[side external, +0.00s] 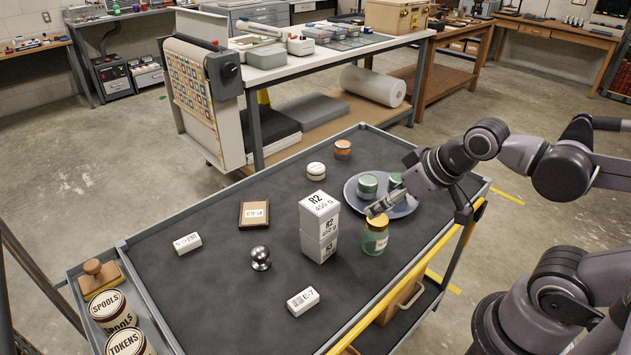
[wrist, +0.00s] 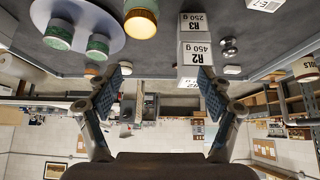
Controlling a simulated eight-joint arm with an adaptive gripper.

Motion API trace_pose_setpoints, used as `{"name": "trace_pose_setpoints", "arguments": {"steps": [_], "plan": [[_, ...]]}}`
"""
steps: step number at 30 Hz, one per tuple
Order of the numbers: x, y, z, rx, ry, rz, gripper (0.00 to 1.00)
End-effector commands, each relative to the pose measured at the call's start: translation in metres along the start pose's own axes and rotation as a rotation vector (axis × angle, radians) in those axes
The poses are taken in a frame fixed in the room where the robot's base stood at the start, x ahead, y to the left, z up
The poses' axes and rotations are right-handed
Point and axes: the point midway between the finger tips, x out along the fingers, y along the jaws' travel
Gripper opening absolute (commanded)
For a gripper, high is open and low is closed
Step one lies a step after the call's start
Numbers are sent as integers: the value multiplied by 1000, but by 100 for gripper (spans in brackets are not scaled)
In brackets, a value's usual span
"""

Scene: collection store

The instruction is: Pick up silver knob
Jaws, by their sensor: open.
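The silver knob (side external: 260,257) is a shiny ball on a small base. It stands on the dark tabletop, left of a stack of white boxes (side external: 319,222). In the wrist view the knob (wrist: 229,47) shows beside the boxes, right of centre. My gripper (side external: 376,209) is over the right part of the table, near the plate and the gold-lidded jar, well to the right of the knob. In the wrist view my gripper (wrist: 164,75) has its two fingers spread apart with nothing held between them.
A green jar with a gold lid (side external: 376,236) stands right of the boxes. A blue-grey plate (side external: 404,211) carries green-sided containers. A white E-7 block (side external: 303,300), a framed card (side external: 254,214) and a small white block (side external: 187,243) lie around the knob, with bare tabletop between.

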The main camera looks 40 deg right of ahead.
Motion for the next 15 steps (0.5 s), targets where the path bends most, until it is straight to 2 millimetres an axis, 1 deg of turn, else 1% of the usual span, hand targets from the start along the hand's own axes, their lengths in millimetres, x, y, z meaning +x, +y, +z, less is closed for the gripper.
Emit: {"name": "trace_pose_setpoints", "arguments": {"steps": [2,3,4,12,15], "plan": [[0,0,0,0,0,0,80],[0,0,0,0,0,0,71],[0,0,0,0,0,0,67],[0,0,0,0,0,0,67],[0,-2,-3,-25,-7,-3,67]]}}
